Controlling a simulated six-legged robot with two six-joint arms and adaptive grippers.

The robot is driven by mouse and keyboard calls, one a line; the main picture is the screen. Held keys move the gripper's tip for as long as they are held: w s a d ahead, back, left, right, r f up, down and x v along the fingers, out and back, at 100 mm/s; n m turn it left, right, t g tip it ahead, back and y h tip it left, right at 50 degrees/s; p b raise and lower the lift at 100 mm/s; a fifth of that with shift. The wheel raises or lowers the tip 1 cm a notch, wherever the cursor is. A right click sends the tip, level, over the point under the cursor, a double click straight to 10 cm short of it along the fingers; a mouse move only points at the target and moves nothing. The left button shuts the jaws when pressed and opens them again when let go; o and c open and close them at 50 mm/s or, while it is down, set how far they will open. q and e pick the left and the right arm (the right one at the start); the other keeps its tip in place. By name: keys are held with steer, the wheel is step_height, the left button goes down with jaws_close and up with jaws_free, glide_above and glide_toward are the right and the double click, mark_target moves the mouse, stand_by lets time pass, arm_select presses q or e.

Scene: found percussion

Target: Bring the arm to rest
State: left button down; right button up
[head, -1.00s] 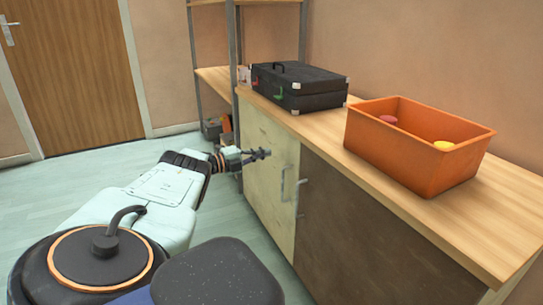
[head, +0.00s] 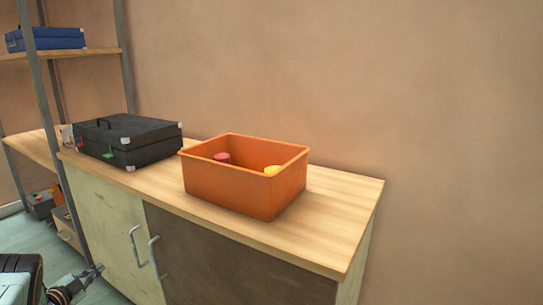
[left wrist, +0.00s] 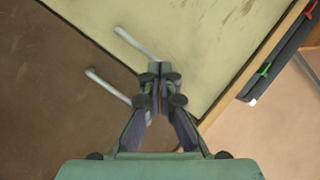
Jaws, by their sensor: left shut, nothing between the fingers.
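My left gripper (head: 90,272) shows at the lower left of the head view, in front of the cabinet's pale door (head: 105,235). It is shut and empty. In the left wrist view the two fingertips (left wrist: 160,72) meet, with the cabinet doors and their two handles behind them. I cannot tell the exact gap between the fingers and the handles. My right gripper is in neither view.
An orange bin (head: 240,195) with a red and a yellow thing inside stands on the wooden cabinet top (head: 345,210). A black case (head: 130,150) lies to its left. The right end of the top is clear.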

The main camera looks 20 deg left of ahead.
arm_select(q)
steer(key=s+d+f+n+g+p, duration=0.1)
steer(key=s+d+f+n+g, duration=0.2)
steer(key=d+f, duration=0.4)
steer(key=s+d+f+n+g+p, duration=0.15)
steer(key=d+f+n, duration=0.3)
steer(key=d, duration=0.45)
steer(key=s+d+f+n+g+h+p, duration=0.1)
steer(key=s+d+g, duration=0.1)
steer(key=s+d, duration=0.35)
steer(key=s+d+f+n+g+h, duration=0.1)
steer(key=s+d+f+g, duration=0.1)
steer(key=d, duration=0.7)
steer(key=s+d+r+g+h+p, duration=0.1)
steer(key=s+d+r+g+p, duration=0.1)
steer(key=s+d+r, duration=0.35)
steer(key=s+d+r+g+h+p, duration=0.1)
steer(key=s+d+r+g+p, duration=0.15)
steer(key=s+d, duration=0.55)
steer(key=s+d+r+g+p, duration=0.1)
steer(key=d+r, duration=0.2)
steer(key=r, duration=0.3)
steer(key=s+d+r+m+p, duration=0.1)
steer(key=d+r+p, duration=0.1)
steer(key=r, duration=0.4)
steer(key=shift+s+d+r+g, duration=0.25)
steer(key=shift+d+g, duration=0.15)
steer(key=shift+d, duration=0.4)
steer(key=shift+m, duration=0.25)
